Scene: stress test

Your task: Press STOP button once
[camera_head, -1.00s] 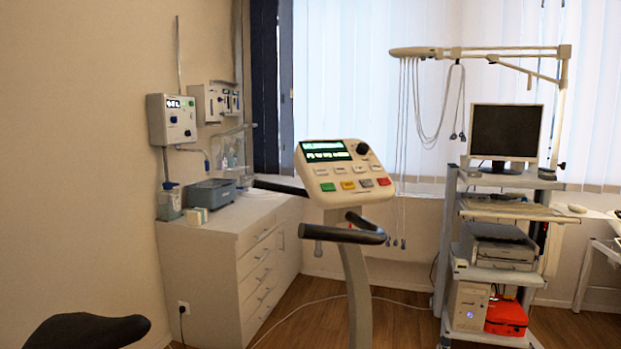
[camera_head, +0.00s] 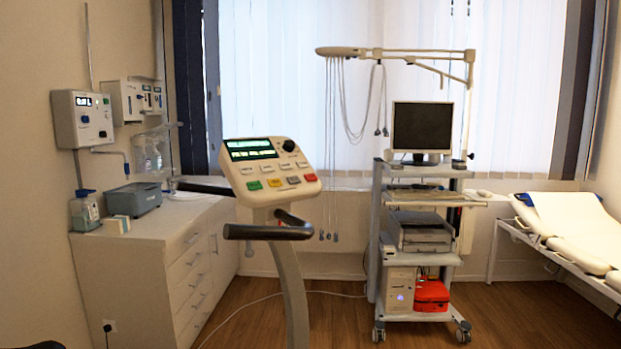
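A beige control console (camera_head: 271,171) sits tilted on top of a grey exercise-machine post, left of the middle of the head view. It has a dark display with green lit text, a black knob and a row of white keys. Below these is a row of coloured buttons: green, yellow, grey and a red button (camera_head: 311,178) at the right end. The button labels are too small to read, so I cannot tell which says STOP. My gripper is not in view, and nothing visible touches the console.
Black handlebars (camera_head: 268,231) stick out in front of the console. A white cabinet (camera_head: 135,285) stands to the left. A wheeled cart (camera_head: 419,262) with a monitor stands to the right, and a treatment bed (camera_head: 570,235) is at the far right. Wooden floor is clear at the lower right.

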